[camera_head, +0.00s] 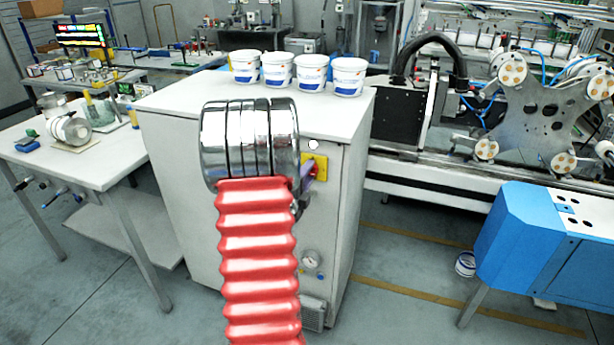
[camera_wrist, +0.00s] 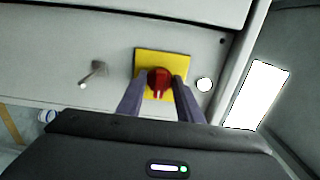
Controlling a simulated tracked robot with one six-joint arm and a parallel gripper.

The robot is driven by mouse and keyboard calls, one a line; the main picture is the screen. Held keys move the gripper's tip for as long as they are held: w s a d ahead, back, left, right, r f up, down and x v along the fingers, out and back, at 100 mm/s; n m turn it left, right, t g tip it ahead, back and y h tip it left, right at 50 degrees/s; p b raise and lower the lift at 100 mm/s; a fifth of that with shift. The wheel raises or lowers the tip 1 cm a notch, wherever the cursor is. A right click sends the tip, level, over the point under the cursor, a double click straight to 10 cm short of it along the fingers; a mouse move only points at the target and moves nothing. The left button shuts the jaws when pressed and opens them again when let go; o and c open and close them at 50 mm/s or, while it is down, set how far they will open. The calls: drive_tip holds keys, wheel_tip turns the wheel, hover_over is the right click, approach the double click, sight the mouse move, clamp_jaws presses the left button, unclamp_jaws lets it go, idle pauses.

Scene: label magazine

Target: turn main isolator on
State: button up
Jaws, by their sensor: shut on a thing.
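The main isolator is a red rotary knob (camera_wrist: 158,82) on a square yellow plate (camera_wrist: 148,61), mounted on the side of a white cabinet. The plate also shows in the head view (camera_head: 320,163), partly hidden by my arm. In the wrist view my gripper (camera_wrist: 160,86) has one dark finger on each side of the red knob and is shut on it. In the head view only part of a purple-grey finger (camera_head: 308,173) shows in front of the plate. The knob's exact turn angle is hard to tell.
The white cabinet (camera_head: 165,150) has several white tubs on top. A small grey handle (camera_wrist: 97,70) and a round white fitting (camera_wrist: 204,84) flank the plate. A gauge (camera_head: 311,258) sits lower down. A blue machine (camera_head: 540,240) stands to the right, a white table (camera_head: 100,155) to the left.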

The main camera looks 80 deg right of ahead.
drive_tip(key=shift+s+f, duration=0.1)
idle(0.3)
drive_tip(key=o, duration=1)
drive_tip(key=shift+o, duration=0.2)
drive_tip(key=w+a, duration=0.1)
drive_tip(key=a, duration=1.2)
drive_tip(key=shift+w+a, duration=0.2)
drive_tip(key=shift+a, duration=0.15)
drive_tip(key=shift+f, duration=0.1)
